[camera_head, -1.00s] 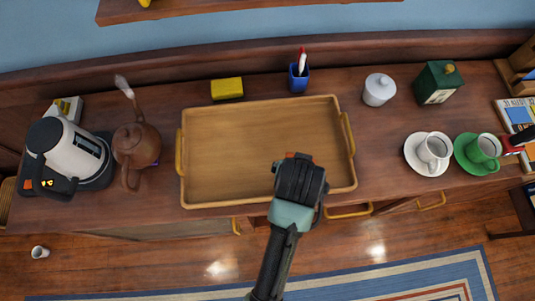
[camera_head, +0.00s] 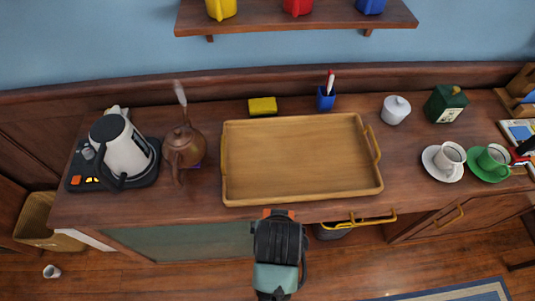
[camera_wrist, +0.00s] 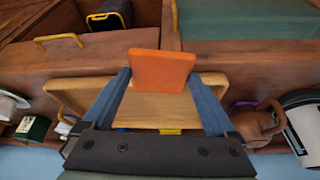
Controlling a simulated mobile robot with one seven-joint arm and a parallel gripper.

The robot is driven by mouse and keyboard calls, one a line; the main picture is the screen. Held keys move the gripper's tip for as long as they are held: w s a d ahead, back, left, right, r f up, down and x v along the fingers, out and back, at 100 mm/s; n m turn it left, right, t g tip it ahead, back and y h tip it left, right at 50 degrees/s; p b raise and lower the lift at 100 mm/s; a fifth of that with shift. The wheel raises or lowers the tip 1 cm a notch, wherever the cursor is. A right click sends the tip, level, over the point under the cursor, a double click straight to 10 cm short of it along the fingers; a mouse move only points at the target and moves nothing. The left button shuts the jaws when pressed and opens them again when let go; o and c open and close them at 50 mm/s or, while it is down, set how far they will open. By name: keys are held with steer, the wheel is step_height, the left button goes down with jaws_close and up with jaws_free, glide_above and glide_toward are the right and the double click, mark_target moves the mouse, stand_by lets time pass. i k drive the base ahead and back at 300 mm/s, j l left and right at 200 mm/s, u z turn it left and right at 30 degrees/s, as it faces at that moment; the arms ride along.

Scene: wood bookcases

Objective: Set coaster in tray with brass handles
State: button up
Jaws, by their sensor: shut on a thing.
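The coaster (camera_wrist: 162,70) is a flat orange square, held between my gripper's blue fingers in the wrist view. My gripper (camera_wrist: 160,82) is shut on it. In the head view my gripper (camera_head: 277,216) is in front of the wooden tray's near edge, and its own body hides most of the coaster. The tray (camera_head: 300,160) is light wood with a raised rim and looks empty. It lies on the dark wood cabinet top. Its right brass handle (camera_head: 373,146) shows clearly; its left handle is hard to make out.
An open drawer (camera_head: 335,231) juts out in front.

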mark_target(335, 159)
steer(key=i+l+u, duration=0.2)
steer(key=l+u, duration=0.25)
steer(key=i+l+u, duration=0.15)
steer(key=l+u, duration=0.25)
steer(key=i+l, duration=0.1)
steer(key=l, duration=0.4)
